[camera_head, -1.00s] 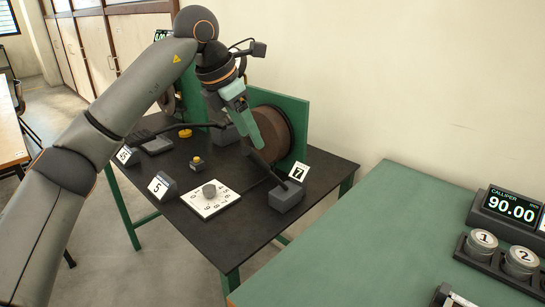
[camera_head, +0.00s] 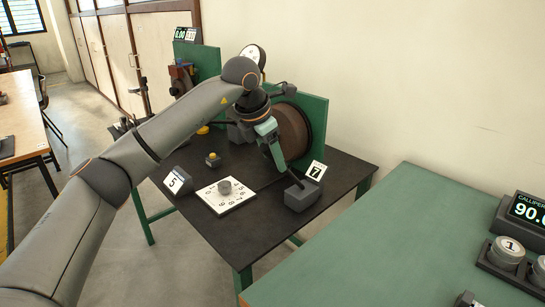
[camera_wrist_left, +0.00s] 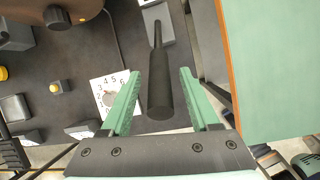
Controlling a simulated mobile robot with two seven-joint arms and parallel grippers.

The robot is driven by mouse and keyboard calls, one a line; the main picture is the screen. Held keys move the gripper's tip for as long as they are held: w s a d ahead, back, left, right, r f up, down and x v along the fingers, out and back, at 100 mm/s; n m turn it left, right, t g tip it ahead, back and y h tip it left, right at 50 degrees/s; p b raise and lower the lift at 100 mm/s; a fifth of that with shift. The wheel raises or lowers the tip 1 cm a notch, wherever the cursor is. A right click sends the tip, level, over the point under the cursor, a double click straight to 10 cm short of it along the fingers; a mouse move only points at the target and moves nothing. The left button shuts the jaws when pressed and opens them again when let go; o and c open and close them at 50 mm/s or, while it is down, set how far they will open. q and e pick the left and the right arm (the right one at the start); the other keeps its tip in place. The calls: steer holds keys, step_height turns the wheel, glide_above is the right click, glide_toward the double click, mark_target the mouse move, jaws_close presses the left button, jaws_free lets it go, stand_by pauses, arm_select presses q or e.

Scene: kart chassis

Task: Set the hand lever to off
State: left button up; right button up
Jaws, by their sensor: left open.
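The hand lever rises from a grey base box (camera_head: 302,196) beside the card marked 7 (camera_head: 316,170) on the dark table. Its thin rod (camera_head: 294,178) leans up and left toward my left gripper (camera_head: 276,158), which hides the handle in the head view. In the left wrist view the dark round handle (camera_wrist_left: 160,88) lies between the two green fingers of my open left gripper (camera_wrist_left: 166,90). Gaps show on both sides of it, and neither finger seems to touch it. No off mark is readable. My right gripper is not in view.
A white numbered dial plate (camera_head: 228,197), a card marked 5 (camera_head: 177,180) and a yellow button (camera_head: 213,160) share the table. A brown drum (camera_head: 292,132) on a green panel stands behind the gripper. A green bench (camera_head: 390,240) is at right.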

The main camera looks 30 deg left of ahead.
arm_select(q)
steer(key=shift+w+f, duration=0.1)
steer(key=shift+c, duration=0.2)
jaws_close()
stand_by(1.3)
